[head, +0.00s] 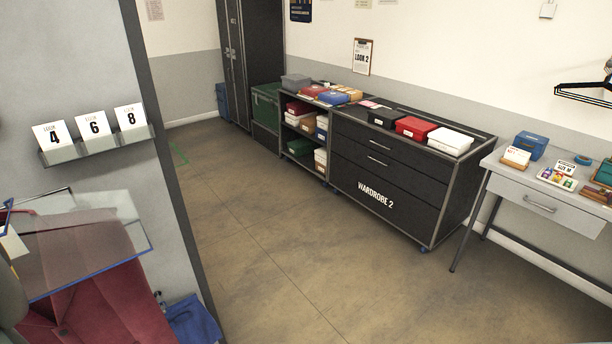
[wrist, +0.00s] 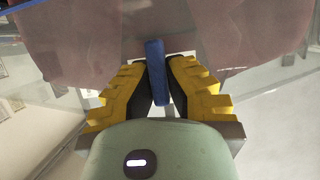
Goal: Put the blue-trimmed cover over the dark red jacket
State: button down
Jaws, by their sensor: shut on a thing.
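The blue-trimmed cover (head: 115,225) is a clear sheet with blue edges at the lower left of the head view. The dark red jacket (head: 100,305) is below it and partly shows through the sheet. The sheet overlaps the jacket's upper part in the picture; the lower part shows bare. In the wrist view, my gripper (wrist: 158,88) has its yellow fingers shut on a blue strip of the cover (wrist: 154,55). The jacket (wrist: 75,45) shows as a pinkish shape behind the clear sheet there. I cannot tell whether the cover touches the jacket.
A grey partition with number cards (head: 93,126) stands close beside the jacket. A blue cloth-like thing (head: 192,320) hangs low beside it. A black drawer unit (head: 385,185) and a grey table (head: 545,190) line the far wall. The floor (head: 290,250) between is clear.

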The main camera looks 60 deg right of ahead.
jog(key=c, duration=1.1)
grip_release()
jog(key=shift+o, duration=0.2)
jog(key=shift+s+r, duration=0.1)
